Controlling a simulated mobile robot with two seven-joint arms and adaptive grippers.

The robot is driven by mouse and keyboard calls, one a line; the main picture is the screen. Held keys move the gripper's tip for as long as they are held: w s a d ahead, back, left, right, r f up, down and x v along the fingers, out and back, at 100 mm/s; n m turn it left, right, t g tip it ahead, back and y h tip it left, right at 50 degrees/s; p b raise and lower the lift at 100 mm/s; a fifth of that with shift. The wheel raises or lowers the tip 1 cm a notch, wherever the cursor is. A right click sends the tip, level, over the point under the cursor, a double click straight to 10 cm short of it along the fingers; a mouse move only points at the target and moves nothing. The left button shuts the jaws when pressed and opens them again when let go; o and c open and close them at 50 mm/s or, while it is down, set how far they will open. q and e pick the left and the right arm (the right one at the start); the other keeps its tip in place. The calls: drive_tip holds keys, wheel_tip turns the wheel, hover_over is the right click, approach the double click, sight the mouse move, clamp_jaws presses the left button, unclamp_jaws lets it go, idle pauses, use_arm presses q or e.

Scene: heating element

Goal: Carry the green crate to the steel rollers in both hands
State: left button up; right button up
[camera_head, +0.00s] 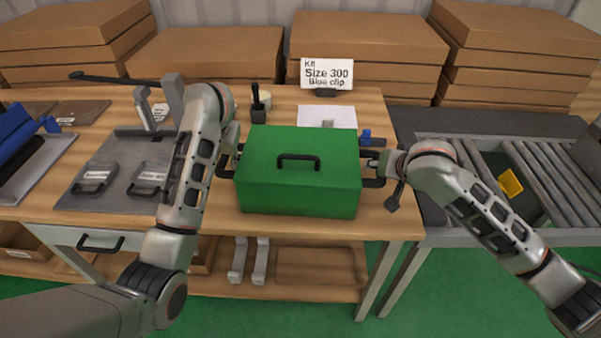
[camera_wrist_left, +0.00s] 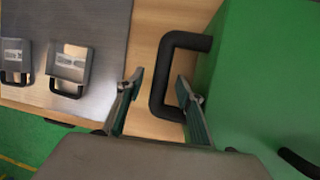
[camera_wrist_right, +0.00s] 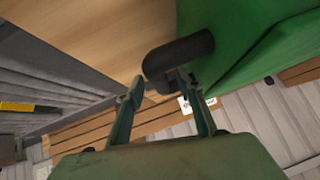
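The green crate (camera_head: 300,195), with a closed lid and a black top handle, sits level on the wooden workbench (camera_head: 270,230). My left gripper (camera_head: 230,150) is at its left side handle; in the left wrist view, the open fingers (camera_wrist_left: 160,95) stand either side of that black handle (camera_wrist_left: 157,85), with visible gaps. My right gripper (camera_head: 392,163) is at the right side handle (camera_head: 374,182). In the right wrist view its fingers (camera_wrist_right: 165,95) are apart, with the black handle (camera_wrist_right: 178,54) at their tips; contact is unclear. The steel rollers (camera_head: 555,170) lie to the right, beyond my right arm.
A yellow piece (camera_head: 510,183) lies at a gap by the rollers. A sign (camera_head: 327,74) and a white sheet (camera_head: 328,114) are behind the crate. A grey mat (camera_head: 120,190) with handled plates lies left. Cardboard boxes (camera_head: 365,38) line the back.

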use_arm(q)
drive_tip(key=shift+x, duration=0.75)
use_arm(e)
drive_tip(key=shift+w+a+f, duration=0.1)
drive_tip(key=shift+w+f, duration=0.4)
drive_tip(key=shift+w, duration=0.05)
use_arm(q)
clamp_jaws()
use_arm(e)
clamp_jaws()
use_arm(q)
drive_tip(key=shift+r, duration=0.2)
use_arm(e)
drive_tip(key=shift+r, duration=0.2)
